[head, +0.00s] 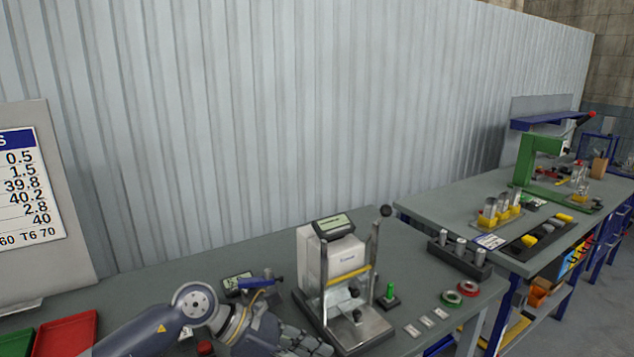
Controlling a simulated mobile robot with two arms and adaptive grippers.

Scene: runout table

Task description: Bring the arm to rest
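My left arm comes in from the bottom left of the head view. Its gripper (312,347) is low in the picture, in front of the near table (150,285) and just left of the base of a white bench device. The fingers are partly cut off by the bottom edge, so I cannot tell whether they are open or shut, and no held object shows. My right arm and gripper are not in view.
The white device (335,268) with a lever stands close to my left gripper. Red and green rings (460,293), a block with metal cylinders (458,255) and a red tray (70,338) are on the near table. A green press (535,160) stands on the far table.

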